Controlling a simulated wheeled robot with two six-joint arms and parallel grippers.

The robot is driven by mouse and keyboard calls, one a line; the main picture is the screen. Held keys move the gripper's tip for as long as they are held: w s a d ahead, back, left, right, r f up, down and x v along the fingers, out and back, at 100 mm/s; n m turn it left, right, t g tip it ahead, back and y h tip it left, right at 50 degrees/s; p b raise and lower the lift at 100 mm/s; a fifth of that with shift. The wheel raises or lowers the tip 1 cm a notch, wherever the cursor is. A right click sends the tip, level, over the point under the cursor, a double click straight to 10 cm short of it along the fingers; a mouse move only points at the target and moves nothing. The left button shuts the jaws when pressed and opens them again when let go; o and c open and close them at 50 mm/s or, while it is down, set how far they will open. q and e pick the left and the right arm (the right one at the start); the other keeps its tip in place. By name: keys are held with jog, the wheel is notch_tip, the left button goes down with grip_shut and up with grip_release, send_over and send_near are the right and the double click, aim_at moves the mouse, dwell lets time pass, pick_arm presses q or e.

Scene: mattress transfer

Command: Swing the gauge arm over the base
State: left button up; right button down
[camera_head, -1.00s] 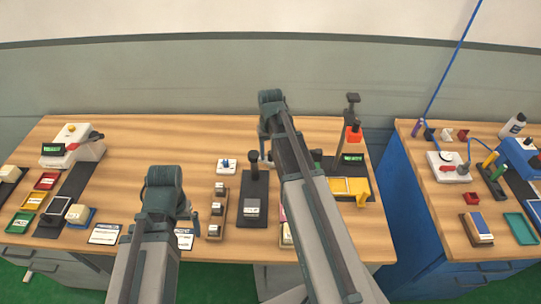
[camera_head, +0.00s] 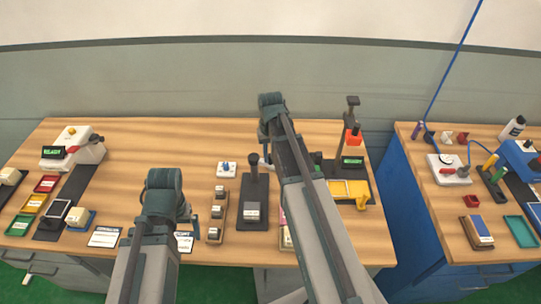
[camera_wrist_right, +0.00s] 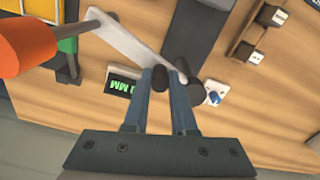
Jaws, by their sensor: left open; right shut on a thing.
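The gauge arm (camera_wrist_right: 128,42) is a pale flat bar in the right wrist view, running from the upper left toward my fingertips. My right gripper (camera_wrist_right: 168,80) is shut on a dark knob at the bar's near end. In the head view my right gripper (camera_head: 265,158) is partly hidden by its own arm. The gauge base (camera_head: 372,180) is a dark plate at the table's right, with a post, an orange part (camera_head: 353,137), a yellow frame and a green display (camera_wrist_right: 122,87). My arm covers its left part. My left gripper (camera_head: 186,213) is open and empty near the front edge.
A white machine (camera_head: 75,146) stands far left. The centre-left tabletop is clear.

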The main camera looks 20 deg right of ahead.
dwell(0.9)
jog(key=s+a+m, duration=0.1)
jog(key=a+m, duration=0.6)
jog(key=m, duration=0.7)
jog(key=shift+a, duration=0.2)
jog(key=shift+s, duration=0.1)
dwell(0.4)
jog(key=c, duration=0.7)
grip_release()
